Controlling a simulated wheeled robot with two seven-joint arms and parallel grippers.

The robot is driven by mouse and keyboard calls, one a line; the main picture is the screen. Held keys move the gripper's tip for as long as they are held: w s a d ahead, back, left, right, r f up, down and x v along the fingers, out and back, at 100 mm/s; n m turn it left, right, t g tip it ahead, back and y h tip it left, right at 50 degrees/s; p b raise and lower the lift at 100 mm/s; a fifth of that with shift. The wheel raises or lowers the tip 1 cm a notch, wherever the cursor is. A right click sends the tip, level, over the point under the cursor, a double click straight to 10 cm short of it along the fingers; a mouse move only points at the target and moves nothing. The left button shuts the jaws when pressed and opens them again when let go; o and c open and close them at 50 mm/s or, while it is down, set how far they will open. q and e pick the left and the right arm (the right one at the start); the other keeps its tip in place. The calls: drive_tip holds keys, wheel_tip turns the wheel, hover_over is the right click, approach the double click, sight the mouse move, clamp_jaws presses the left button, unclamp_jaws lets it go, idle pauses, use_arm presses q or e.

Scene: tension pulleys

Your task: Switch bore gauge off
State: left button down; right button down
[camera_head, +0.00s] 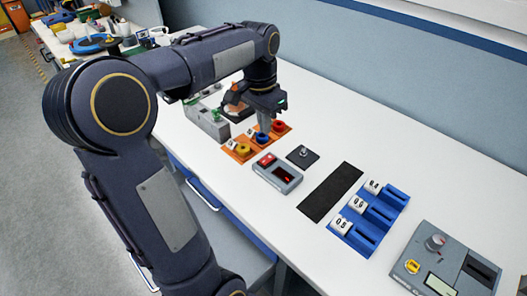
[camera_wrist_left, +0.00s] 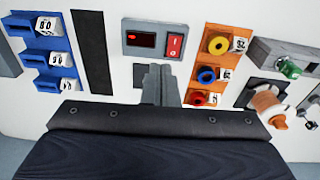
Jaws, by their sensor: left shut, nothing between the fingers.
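The bore gauge unit (camera_head: 277,175) is a small grey box on the white table, with a dark window showing red marks and a red rocker switch (camera_head: 266,160). In the left wrist view the box (camera_wrist_left: 152,53) is at the top centre, with the red switch (camera_wrist_left: 175,46) at its right end. My left gripper (camera_head: 263,126) is above the table, behind the box and near the orange rack. Its fingers (camera_wrist_left: 159,72) are shut and empty, pointing toward the box in the wrist view. I cannot tell the gap to the switch. My right gripper is not in view.
An orange rack (camera_head: 240,154) holds yellow, blue and red rings. A dark plate (camera_head: 303,158) with a small knob lies beside the box. A black mat (camera_head: 330,192), a blue rack (camera_head: 351,238) and a grey device (camera_head: 413,270) are farther right. A grey unit (camera_head: 205,122) stands left.

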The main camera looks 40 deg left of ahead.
sight(263, 162)
use_arm(q)
drive_tip(key=shift+w+a+f+g, duration=0.2)
drive_tip(key=shift+w+a+g, duration=0.1)
drive_tip(key=shift+w+a, duration=0.95)
wheel_tip(263, 162, down, 14)
drive_tip(key=shift+r+p, duration=0.1)
drive_tip(key=shift+p, duration=0.55)
drive_tip(key=shift+s+f, duration=0.1)
drive_tip(key=shift+f, duration=0.25)
drive_tip(key=shift+s+r, duration=0.1)
drive_tip(key=shift+r, duration=0.1)
